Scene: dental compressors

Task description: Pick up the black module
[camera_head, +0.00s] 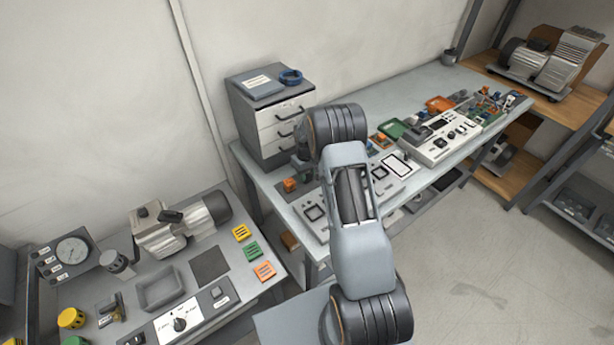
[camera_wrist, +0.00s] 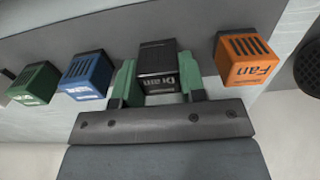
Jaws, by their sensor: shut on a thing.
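The black module (camera_wrist: 158,62) is a small box with a slotted face and white lettering, in the middle of the wrist view. My gripper (camera_wrist: 158,77) has its two green-sided fingers on either side of the module and is shut on it. I cannot tell whether the module is lifted or still rests on the surface. In the head view my arm covers much of the bench, and the black module cannot be made out there.
In the wrist view an orange module (camera_wrist: 246,62) labelled Fan stands right of the black one; a blue module (camera_wrist: 87,75) and a green module (camera_wrist: 35,83) stand left. The grey workbench (camera_head: 400,98) carries a drawer cabinet (camera_head: 270,115) and a white control panel (camera_head: 440,140).

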